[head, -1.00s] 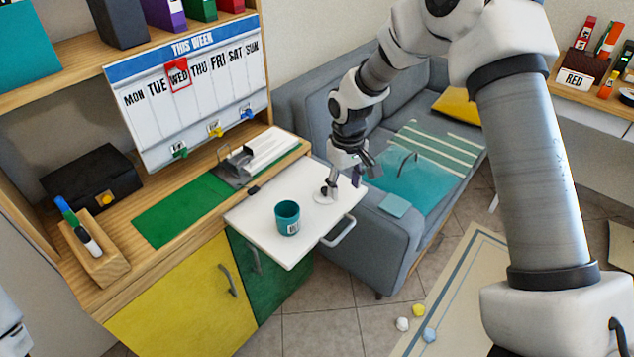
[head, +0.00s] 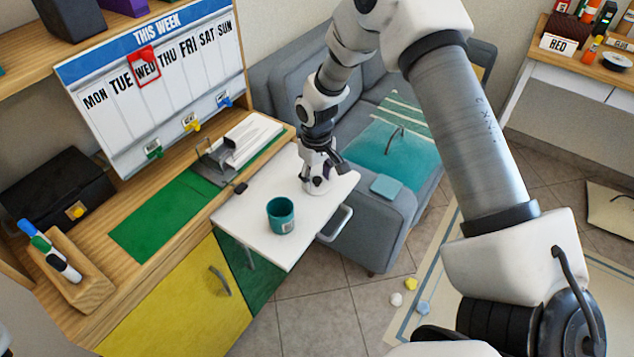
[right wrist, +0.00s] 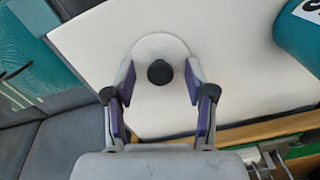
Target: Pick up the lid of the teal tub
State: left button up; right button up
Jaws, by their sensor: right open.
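The teal tub (head: 281,215) stands upright and open on a white pull-out board (head: 250,205). Its side also shows at the top right of the right wrist view (right wrist: 298,35). The lid is a white disc with a dark round knob (right wrist: 160,72), lying on the board beyond the tub. My right gripper (right wrist: 160,80) is open, its purple-padded fingers on either side of the knob with a gap on each side. In the head view the right gripper (head: 318,182) mostly hides the lid. My left gripper is out of view.
A grey sofa (head: 375,215) with a teal blanket (head: 395,150) stands just behind the board. A handle (head: 337,223) sticks out from the board's right edge. A green mat (head: 160,220) and a pen holder (head: 70,270) lie on the wooden counter.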

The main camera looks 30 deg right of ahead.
grip_shut()
